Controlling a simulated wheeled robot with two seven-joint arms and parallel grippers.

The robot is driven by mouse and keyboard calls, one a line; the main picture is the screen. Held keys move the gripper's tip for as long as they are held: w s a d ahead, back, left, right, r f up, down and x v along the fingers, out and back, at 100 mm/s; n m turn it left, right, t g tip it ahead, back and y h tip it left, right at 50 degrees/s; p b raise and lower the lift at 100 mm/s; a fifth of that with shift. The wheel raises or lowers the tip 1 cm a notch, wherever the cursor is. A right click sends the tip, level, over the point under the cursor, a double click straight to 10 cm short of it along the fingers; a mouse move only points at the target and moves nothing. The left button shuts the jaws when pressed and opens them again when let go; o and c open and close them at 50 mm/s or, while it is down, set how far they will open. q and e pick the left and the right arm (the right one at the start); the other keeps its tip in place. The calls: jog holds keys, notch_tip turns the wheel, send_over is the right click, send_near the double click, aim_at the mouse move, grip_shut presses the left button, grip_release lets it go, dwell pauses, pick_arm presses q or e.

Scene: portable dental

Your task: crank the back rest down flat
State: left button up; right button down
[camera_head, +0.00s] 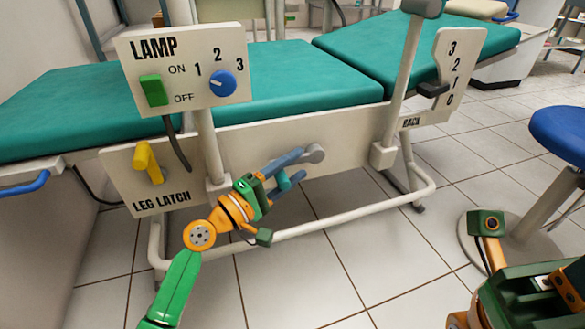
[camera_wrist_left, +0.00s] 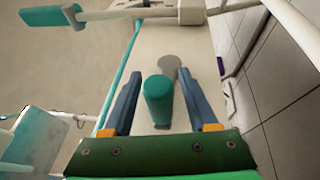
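The crank's grey arm and hub (camera_head: 314,153) are on the cream side panel below the couch. Its teal handle (camera_head: 284,180) sticks out toward me. My left gripper (camera_head: 290,166) is at the crank with its blue fingers apart. In the left wrist view the handle (camera_wrist_left: 158,100) stands between the open fingers (camera_wrist_left: 160,100), with a gap on both sides. The back rest (camera_head: 420,50) is the green pad at the right. A black pointer (camera_head: 432,89) on the BACK scale (camera_head: 457,72) stands near 1. My right gripper's fingers do not show.
A lamp panel (camera_head: 185,70) on a post and a yellow leg latch (camera_head: 148,162) are left of the crank. The couch's tube frame (camera_head: 330,222) runs low in front. A blue stool (camera_head: 562,130) stands at the right. The tiled floor between is clear.

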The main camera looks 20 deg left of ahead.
pick_arm(q)
grip_shut()
dwell(1.3)
